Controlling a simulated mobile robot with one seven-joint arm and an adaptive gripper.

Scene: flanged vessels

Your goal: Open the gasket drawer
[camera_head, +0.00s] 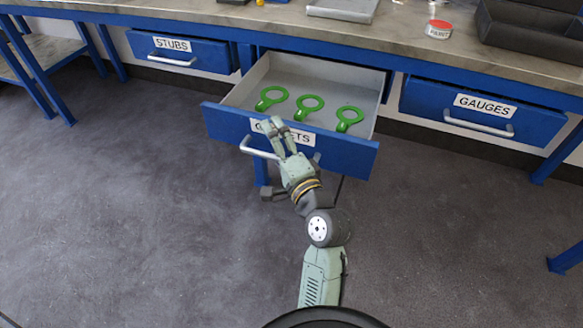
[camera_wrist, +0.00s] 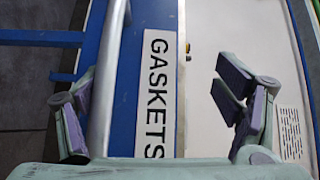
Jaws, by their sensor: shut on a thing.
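The gasket drawer (camera_head: 345,153) is blue with a GASKETS label and stands pulled out from the bench, its grey inside showing. Its metal handle (camera_head: 258,153) runs across the front, partly hidden by my arm. My gripper (camera_head: 273,127) is at the drawer front and covers part of the label. In the wrist view, the handle (camera_wrist: 110,70) and the label (camera_wrist: 157,95) lie between my two widely spaced fingers. My gripper is shut on the drawer, but the exact contact points are hard to see. Several green ring-shaped gaskets (camera_head: 308,107) lie inside the drawer.
The STUBS drawer (camera_head: 190,54) at left and the GAUGES drawer (camera_head: 480,108) at right are shut. The bench top (camera_head: 285,22) carries a red-lidded tin (camera_head: 438,29), a grey tray (camera_head: 343,9) and a dark bin (camera_head: 520,35). The floor (camera_head: 130,190) in front is clear.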

